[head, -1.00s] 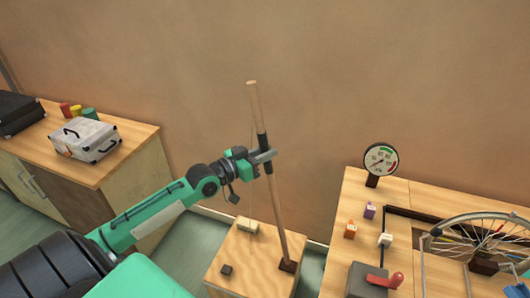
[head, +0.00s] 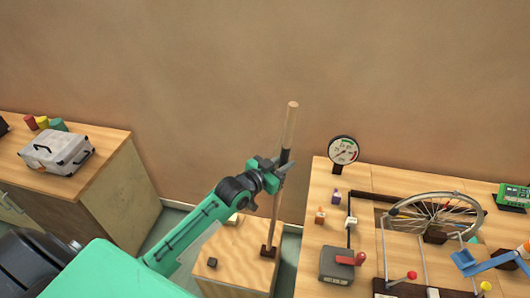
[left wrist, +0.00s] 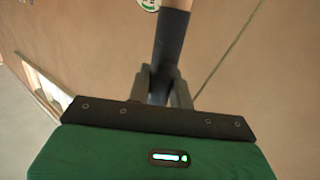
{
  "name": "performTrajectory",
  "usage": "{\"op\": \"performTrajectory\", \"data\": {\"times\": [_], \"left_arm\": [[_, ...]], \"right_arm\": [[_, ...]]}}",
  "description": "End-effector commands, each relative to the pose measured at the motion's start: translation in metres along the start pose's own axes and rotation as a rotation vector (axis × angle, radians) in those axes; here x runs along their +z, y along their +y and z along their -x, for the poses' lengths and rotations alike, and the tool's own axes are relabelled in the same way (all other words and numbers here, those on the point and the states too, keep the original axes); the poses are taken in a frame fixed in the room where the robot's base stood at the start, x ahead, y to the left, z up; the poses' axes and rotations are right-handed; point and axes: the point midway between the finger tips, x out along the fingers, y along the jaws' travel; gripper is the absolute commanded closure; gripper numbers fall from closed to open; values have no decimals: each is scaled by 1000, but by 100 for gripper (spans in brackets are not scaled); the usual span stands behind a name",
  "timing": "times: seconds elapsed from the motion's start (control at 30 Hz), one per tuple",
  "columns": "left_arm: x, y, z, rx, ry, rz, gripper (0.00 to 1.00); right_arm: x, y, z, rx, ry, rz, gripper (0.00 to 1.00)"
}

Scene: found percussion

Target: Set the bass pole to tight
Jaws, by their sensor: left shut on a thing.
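The bass pole (head: 276,208) is a wooden stick with a dark sleeve, standing on a wooden box (head: 236,262) in a small dark foot. Its top leans to the right in the head view. My left gripper (head: 280,170) is shut on the dark sleeve, in the pole's upper half. In the left wrist view, the fingers (left wrist: 159,88) sit on either side of the sleeve (left wrist: 171,45), and a thin cord (left wrist: 228,48) runs beside it. A round dial gauge (head: 343,150) with a green arc stands to the right; its needle is too small to read. My right gripper is out of view.
A workbench at right holds a spoked wheel (head: 437,216), a grey box with a red handle (head: 341,264) and small coloured blocks. A silver case (head: 56,153) lies on the left cabinet (head: 105,150). Bare wall rises behind the pole.

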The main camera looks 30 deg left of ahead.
Motion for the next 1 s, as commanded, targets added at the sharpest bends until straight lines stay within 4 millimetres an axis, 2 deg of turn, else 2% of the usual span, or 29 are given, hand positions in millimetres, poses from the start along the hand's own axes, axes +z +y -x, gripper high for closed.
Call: {"op": "performTrajectory", "data": {"times": [0.03,0.2,0.57,0.6,0.67,0.7,1.0], "left_arm": [[0,9,-5,2,-14,-5,100],[0,24,-15,0,-32,-34,100],[1,30,-17,3,-35,-41,100],[1,30,-17,4,-34,-40,73],[1,30,-17,4,-34,-40,61],[1,29,-17,3,-33,-40,58],[-1,27,-16,0,-30,-41,58]], "right_arm": [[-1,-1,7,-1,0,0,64],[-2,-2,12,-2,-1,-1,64],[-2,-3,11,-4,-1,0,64],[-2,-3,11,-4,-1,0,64],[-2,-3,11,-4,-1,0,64],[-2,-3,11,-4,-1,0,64],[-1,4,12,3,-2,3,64]]}}
